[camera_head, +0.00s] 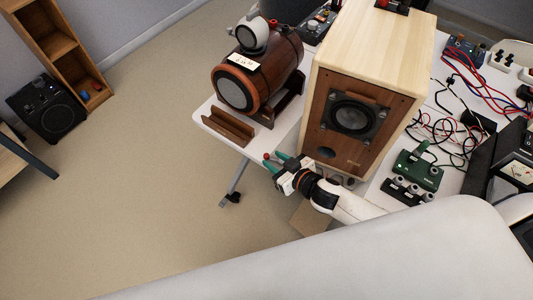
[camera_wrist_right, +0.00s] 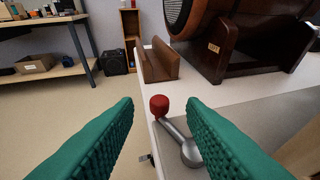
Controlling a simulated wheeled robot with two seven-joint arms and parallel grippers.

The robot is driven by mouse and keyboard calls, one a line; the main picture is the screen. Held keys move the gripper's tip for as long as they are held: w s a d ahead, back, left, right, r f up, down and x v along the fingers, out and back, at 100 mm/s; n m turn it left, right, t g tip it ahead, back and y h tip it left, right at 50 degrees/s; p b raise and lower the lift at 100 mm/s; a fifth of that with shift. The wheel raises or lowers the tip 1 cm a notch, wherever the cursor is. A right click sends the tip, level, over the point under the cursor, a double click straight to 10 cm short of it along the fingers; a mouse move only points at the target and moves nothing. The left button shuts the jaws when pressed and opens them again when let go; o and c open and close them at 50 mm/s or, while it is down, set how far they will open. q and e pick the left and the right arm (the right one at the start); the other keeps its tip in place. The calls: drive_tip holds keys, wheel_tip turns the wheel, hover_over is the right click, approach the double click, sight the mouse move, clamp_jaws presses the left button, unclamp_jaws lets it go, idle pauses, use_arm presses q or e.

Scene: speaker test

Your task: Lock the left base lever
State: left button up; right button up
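The base lever (camera_wrist_right: 173,130) has a red ball knob (camera_wrist_right: 160,105) on a grey metal rod. Its rod runs down to a round metal pivot (camera_wrist_right: 191,153) near the white table's edge, partly hidden by a finger. In the head view the red knob (camera_head: 266,156) shows small at the tips of my right gripper (camera_head: 274,160). My right gripper (camera_wrist_right: 160,110) is open, with green ribbed fingers on either side of the knob and a gap at each side. I cannot tell whether the knob is between the fingertips or just past them. My left gripper is not in view.
A wooden speaker (camera_head: 387,75) stands right beside my right gripper. A barrel-shaped speaker (camera_head: 262,75) and a brown wooden holder (camera_head: 228,127) are behind it on the white table (camera_head: 255,152). Wires and a green device (camera_head: 418,170) lie to the right. Floor at left is free.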

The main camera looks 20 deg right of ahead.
sight(268, 157)
drive_tip(key=shift+x, duration=2.25)
